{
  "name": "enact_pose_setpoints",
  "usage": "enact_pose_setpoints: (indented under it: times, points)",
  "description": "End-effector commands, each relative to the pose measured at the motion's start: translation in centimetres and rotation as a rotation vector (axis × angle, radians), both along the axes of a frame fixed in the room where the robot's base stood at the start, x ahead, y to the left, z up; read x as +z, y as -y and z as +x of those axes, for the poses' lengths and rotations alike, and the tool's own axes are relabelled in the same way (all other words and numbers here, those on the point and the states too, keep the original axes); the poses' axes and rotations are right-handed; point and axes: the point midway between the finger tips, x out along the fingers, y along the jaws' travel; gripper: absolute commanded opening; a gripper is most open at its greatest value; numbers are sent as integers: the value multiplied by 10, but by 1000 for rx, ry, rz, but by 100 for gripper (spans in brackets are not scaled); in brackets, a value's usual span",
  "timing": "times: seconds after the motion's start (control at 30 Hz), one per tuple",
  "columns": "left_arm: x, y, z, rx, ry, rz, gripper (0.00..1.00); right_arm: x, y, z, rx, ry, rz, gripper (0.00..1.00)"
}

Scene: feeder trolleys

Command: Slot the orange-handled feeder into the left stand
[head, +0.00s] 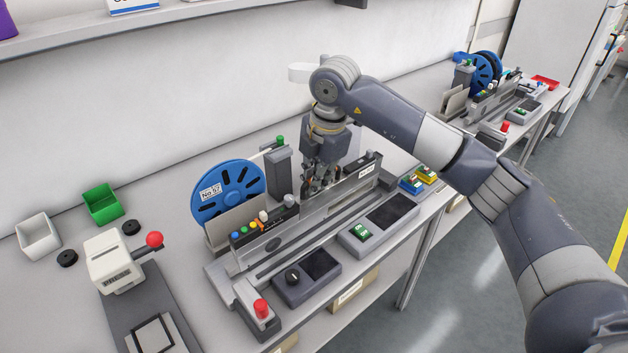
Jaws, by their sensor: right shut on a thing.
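My right gripper (322,180) points down over the bench, behind a long grey panel with a white label (367,171). It is shut, with small bits of orange at its fingers. This fits the handle of the orange-handled feeder, but its body is mostly hidden by the gripper and the panel. A blue reel (228,192) with a white label stands upright to the left of the gripper. A stand (240,292) with a long rail lies in front of the panel. I cannot tell whether the feeder sits in a slot. My left gripper is out of view.
A press with a red knob (154,239), a green bin (102,204) and a white bin (38,236) stand at left. A red button (261,308) and control boxes (308,277) line the front edge. Another reel setup (486,70) stands at the far right.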

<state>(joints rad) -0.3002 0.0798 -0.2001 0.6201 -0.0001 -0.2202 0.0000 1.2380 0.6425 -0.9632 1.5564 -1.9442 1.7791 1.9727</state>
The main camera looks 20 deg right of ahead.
Motion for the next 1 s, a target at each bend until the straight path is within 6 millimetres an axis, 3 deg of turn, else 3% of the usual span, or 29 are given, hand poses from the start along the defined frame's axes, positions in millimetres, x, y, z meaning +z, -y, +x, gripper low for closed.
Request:
enact_pose_setpoints:
  times: [0.17,0.2,0.3,0.67,0.77,1.0]
  points:
    - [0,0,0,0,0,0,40,-2,1,0,-3,-3,-4,0]
    - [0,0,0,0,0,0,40,-2,1,0,-3,-3,-4,16]
    - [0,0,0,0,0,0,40,-1,1,0,-3,-2,-3,33]
    - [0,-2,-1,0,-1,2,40,0,0,-1,-1,-4,-2,33]
    - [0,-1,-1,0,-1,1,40,12,1,-3,-1,-2,-1,33]
    - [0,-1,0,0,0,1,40,61,4,-11,-1,2,-1,33]
